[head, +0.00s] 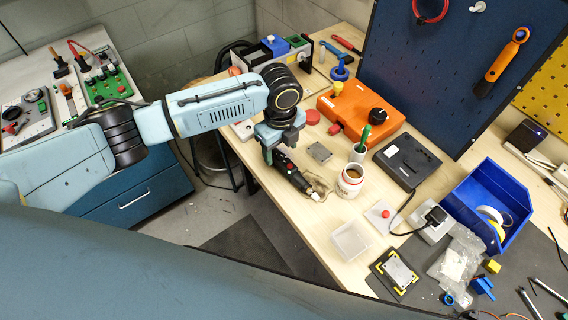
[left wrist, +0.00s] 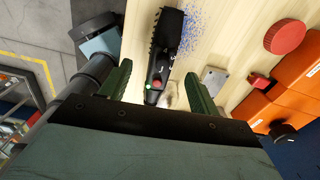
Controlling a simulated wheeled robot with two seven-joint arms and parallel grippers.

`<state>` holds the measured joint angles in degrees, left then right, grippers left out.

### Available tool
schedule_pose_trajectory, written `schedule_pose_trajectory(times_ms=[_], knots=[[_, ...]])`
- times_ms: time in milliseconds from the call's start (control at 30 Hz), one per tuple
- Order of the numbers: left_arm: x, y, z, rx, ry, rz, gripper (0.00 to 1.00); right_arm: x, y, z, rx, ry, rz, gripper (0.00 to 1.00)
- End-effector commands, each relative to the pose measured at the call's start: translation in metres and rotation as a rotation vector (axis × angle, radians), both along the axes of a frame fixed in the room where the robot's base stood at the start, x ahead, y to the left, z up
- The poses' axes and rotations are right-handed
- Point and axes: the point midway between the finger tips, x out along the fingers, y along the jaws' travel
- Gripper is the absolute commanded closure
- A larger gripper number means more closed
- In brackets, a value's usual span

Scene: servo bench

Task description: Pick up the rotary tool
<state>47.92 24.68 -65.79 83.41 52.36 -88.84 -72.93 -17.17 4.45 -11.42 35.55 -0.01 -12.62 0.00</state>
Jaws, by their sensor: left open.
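The rotary tool (head: 291,173) is black with a red button and lies on the wooden bench top near its left edge. In the left wrist view the rotary tool (left wrist: 166,45) runs lengthwise between my green fingers, its red-button end nearest the palm. My left gripper (head: 272,152) is above and beside the tool in the head view, partly hiding its far end. In the left wrist view my left gripper (left wrist: 158,72) is open, with a finger on either side of the tool. I cannot tell whether they touch it. My right gripper is not in view.
A white mug (head: 350,182), a small grey metal plate (head: 320,152) and a red disc (head: 312,117) are close to the tool. An orange case (head: 352,108) and black box (head: 407,160) stand farther right. A clear tray (head: 351,240) is nearer the front.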

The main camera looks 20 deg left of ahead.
Motion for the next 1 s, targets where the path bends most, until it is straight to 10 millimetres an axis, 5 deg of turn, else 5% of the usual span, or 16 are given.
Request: schedule_pose_trajectory(times_ms=[400, 700, 1000], knots=[[0.001, -0.002, -0.049, 0.001, 0.001, 0.001, 0.38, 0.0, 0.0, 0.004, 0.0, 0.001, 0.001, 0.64], [0.002, -0.002, -0.054, -0.001, -0.001, 0.0, 0.38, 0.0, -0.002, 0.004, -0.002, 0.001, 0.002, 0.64], [0.001, -0.002, -0.053, -0.001, -0.001, 0.0, 0.77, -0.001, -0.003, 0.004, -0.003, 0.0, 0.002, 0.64]])
